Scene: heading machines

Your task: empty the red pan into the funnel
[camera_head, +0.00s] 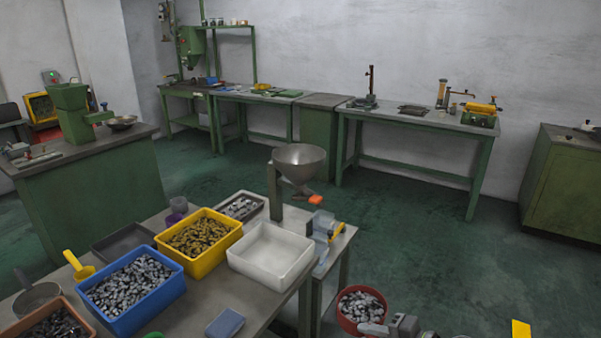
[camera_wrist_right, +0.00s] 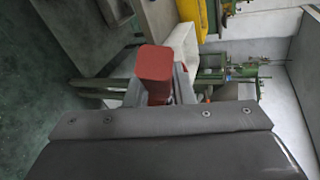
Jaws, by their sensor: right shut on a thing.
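The red pan (camera_head: 382,319) is at the bottom of the head view, filled with grey metal parts (camera_head: 360,305) and looking roughly level. My right gripper (camera_head: 402,327) is at its right side, shut on it and partly cut off by the frame edge. In the right wrist view a red block-like part (camera_wrist_right: 156,62), which looks like the pan's handle, stands in front of the gripper; the parts are hidden there. The grey metal funnel (camera_head: 300,158) stands on a post at the table's back right corner, above and left of the pan and apart from it. My left gripper is not in view.
The table holds a white bin (camera_head: 270,255), a yellow bin (camera_head: 199,235) of brass-coloured parts, a blue bin (camera_head: 129,290) of grey parts and a blue box (camera_head: 225,323). An orange piece (camera_head: 315,199) sits below the funnel. Open green floor (camera_head: 430,260) lies right of the table.

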